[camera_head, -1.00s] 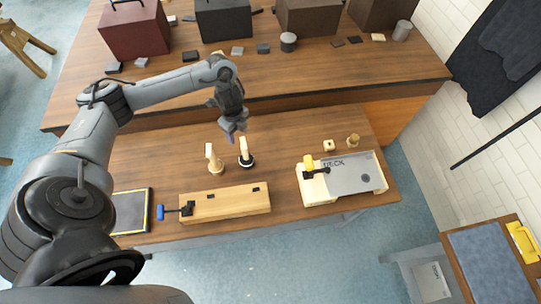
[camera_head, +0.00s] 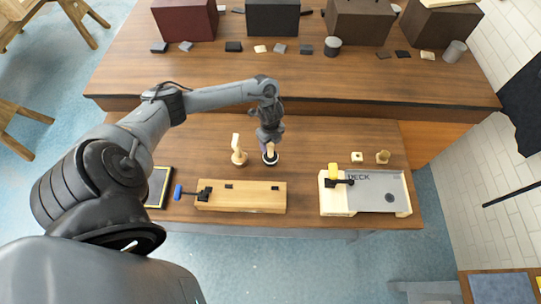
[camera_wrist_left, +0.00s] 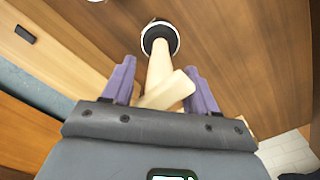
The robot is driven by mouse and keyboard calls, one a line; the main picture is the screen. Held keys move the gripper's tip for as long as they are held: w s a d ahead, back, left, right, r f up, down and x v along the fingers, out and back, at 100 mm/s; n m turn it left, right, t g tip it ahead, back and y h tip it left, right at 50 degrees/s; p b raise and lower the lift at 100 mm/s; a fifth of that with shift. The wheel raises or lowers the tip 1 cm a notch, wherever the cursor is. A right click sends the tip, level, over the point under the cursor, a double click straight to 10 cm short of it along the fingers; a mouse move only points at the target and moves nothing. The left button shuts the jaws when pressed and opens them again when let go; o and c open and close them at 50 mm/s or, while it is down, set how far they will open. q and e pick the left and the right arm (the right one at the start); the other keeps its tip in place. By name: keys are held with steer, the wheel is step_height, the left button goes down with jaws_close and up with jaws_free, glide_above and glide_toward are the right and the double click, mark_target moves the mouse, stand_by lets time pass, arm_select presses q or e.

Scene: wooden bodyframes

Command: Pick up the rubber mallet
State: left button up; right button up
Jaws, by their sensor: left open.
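The rubber mallet (camera_head: 270,158) stands on the near table with its black, pale-ringed head down and its light wooden handle pointing up. In the left wrist view, the mallet's head (camera_wrist_left: 160,38) is at top centre, and its handle (camera_wrist_left: 158,68) runs toward my gripper. My left gripper (camera_head: 268,138) is over the mallet. In the wrist view its two purple fingers (camera_wrist_left: 162,88) are apart, with pale wood of the handle between them. I cannot tell whether a finger touches it. A similar all-wood mallet (camera_head: 239,157) stands just to the left. My right gripper is out of view.
A long wooden block with a blue-handled clamp (camera_head: 240,196) lies in front of the mallets. A grey DECK plate with a yellow-handled clamp (camera_head: 380,192) is to the right. Two small wooden pieces (camera_head: 357,157) sit behind it. Boxes (camera_head: 272,18) stand on the far table.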

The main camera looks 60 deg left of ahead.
arm_select(q)
steer(key=shift+f, duration=0.6)
steer(key=shift+c, duration=0.5)
jaws_close()
steer(key=shift+r, duration=0.15)
